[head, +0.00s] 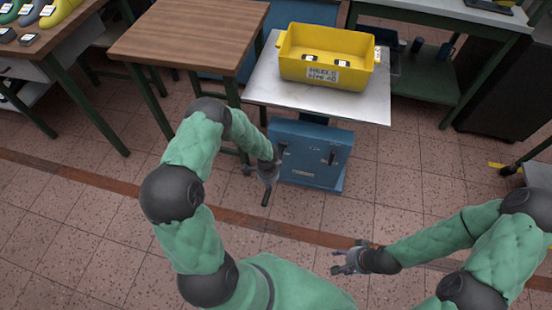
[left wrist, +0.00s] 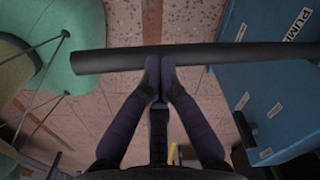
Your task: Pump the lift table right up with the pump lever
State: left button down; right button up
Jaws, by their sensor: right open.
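The lift table has a blue body (head: 308,172) and a pale flat top (head: 270,80), seen in the head view. Its blue side with a PUMP label (left wrist: 285,85) also shows in the left wrist view. The black pump lever (left wrist: 215,56) runs across that view from the blue body out to the left. My left gripper (head: 267,180) is beside the body's left side. Its two fingers (left wrist: 160,68) are together with their tips at the lever, not visibly wrapped around it. My right gripper (head: 348,262) is open and empty above the floor, apart from the table.
A yellow crate (head: 352,79) labelled HEELS stands on the lift table's top. A wooden table (head: 185,38) stands close to the left, and a green-framed bench (head: 440,12) stands behind right. The tiled floor (head: 330,212) in front is clear.

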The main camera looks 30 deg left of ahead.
aim_at(269, 190)
pick_arm(q)
jog(key=shift+s+d+f, duration=0.2)
jog(key=shift+s, duration=0.15)
jog(key=shift+s+f, duration=0.1)
jog(key=shift+f, duration=1.35)
jog(key=shift+r, duration=0.15)
jog(key=w+a+r+p, duration=0.1)
jog(key=w+r+p, duration=0.2)
jog(key=r+p, duration=0.7)
notch_tip(269, 190, up, 4)
